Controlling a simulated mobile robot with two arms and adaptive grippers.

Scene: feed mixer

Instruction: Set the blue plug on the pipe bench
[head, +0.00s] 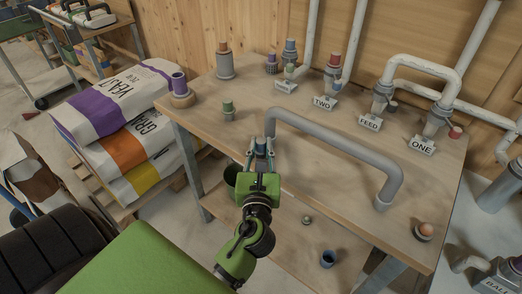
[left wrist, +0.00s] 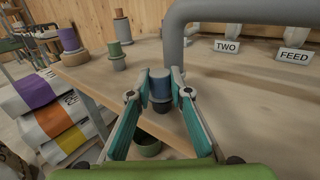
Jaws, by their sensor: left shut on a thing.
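My left gripper (head: 261,148) is shut on the blue plug (left wrist: 160,86), which stands upright between the fingertips, with a dark lower part below its blue top. In the head view the fingers mostly hide it. The gripper is at the front part of the wooden pipe bench (head: 225,92), left of the big grey bent pipe (head: 335,140). I cannot tell whether the plug touches the bench top. My right gripper is not in view.
A green plug (head: 228,108), a purple plug (head: 179,86) and an orange-topped plug (head: 224,62) stand on the bench's left part. Labelled pipe sockets line the back, including one marked FEED (head: 369,123). Sacks (head: 120,130) are stacked at the left.

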